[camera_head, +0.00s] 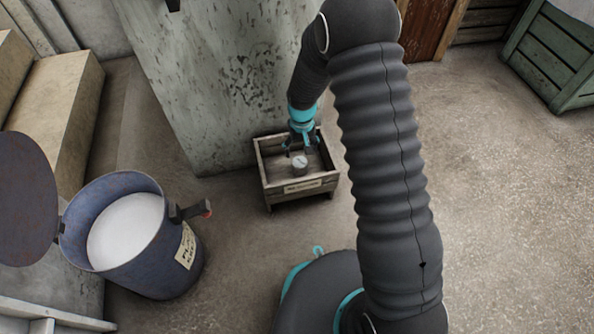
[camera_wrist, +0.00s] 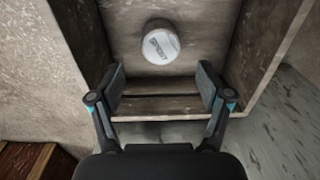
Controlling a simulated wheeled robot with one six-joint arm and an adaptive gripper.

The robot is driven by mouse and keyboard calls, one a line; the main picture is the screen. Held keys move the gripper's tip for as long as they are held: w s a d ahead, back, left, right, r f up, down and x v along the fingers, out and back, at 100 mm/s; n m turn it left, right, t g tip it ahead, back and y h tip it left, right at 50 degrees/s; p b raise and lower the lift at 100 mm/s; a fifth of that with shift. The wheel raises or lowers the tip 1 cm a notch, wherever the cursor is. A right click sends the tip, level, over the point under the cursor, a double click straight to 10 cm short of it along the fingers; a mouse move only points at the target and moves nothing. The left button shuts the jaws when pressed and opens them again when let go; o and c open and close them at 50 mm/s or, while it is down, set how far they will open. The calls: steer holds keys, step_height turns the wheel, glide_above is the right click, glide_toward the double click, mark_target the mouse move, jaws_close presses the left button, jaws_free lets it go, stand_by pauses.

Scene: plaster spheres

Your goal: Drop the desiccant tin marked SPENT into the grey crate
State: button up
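A wooden crate (camera_head: 311,187) with a label on its front stands on the floor against the plaster block; its weathered boards look grey-brown. A small round pale tin (camera_head: 300,162) lies inside it. In the wrist view the tin (camera_wrist: 161,43) shows a dark marking on its lid, too blurred to read surely. My gripper (camera_head: 301,146) is over the crate. In the wrist view my gripper (camera_wrist: 161,80) has its fingers spread wide with nothing between them, and the tin lies apart beyond the fingertips. The crate's wall (camera_wrist: 88,45) shows there too.
A blue metal drum (camera_head: 150,262) with white contents, a label and an open lid stands at left. A tall plaster block (camera_head: 205,90) rises behind the crate. A green wooden crate (camera_head: 550,60) stands far right. The floor at right is clear.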

stand_by(0.3)
step_height(320, 180, up, 12)
stand_by(0.5)
steer(key=shift+d, duration=0.1)
